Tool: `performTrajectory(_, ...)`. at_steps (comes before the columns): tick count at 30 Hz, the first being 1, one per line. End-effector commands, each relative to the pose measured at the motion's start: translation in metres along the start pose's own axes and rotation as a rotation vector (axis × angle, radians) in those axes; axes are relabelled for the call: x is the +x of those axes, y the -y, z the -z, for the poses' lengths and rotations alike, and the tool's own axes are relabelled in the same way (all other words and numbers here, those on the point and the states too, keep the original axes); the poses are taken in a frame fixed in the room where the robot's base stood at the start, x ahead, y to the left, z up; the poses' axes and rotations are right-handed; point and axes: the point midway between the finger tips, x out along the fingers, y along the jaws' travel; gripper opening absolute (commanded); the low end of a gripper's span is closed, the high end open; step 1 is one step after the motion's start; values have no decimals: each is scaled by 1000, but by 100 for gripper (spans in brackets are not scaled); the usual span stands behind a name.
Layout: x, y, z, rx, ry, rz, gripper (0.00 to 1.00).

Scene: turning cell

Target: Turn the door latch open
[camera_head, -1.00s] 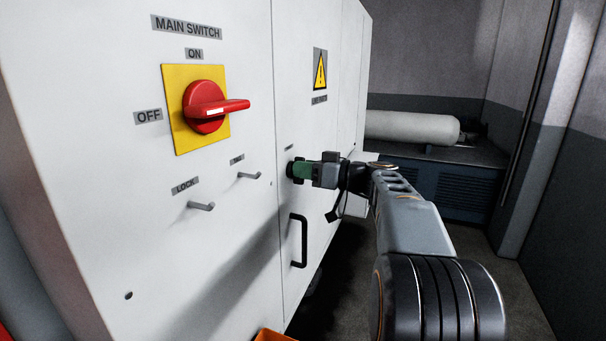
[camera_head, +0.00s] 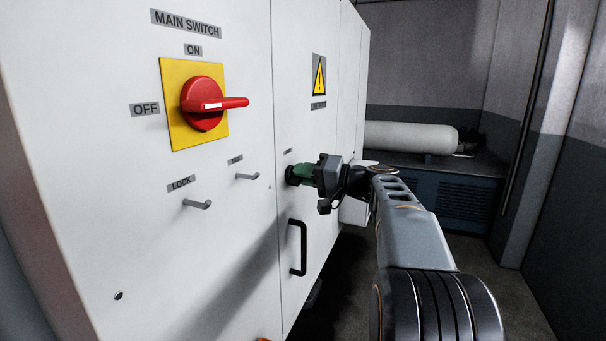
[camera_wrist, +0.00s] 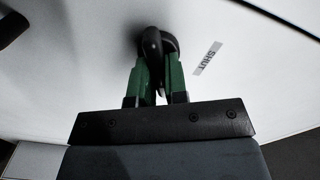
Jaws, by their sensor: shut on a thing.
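The door latch (camera_wrist: 152,42) is a dark rounded knob on the white cabinet door (camera_head: 300,130). In the wrist view it sits between the two green fingers of my gripper (camera_wrist: 160,72), which are shut on it. In the head view my gripper (camera_head: 300,175) reaches the door from the right, above the black door handle (camera_head: 303,248), and mostly hides the latch. A label reading SHUT (camera_wrist: 207,58) is right of the latch in the wrist view. The door looks flush with the cabinet.
A red main switch (camera_head: 205,104) on a yellow plate and two grey hooks, one under the LOCK label (camera_head: 181,184), are left of the door. A white cylindrical tank (camera_head: 410,137) lies on a bench at the back. The floor right of the cabinet looks clear.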

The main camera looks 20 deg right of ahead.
Motion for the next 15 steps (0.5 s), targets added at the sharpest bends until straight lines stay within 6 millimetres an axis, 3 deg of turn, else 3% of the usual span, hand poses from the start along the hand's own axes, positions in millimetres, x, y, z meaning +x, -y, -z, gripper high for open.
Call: performTrajectory(15,0,-2,0,372,1,-1,0)
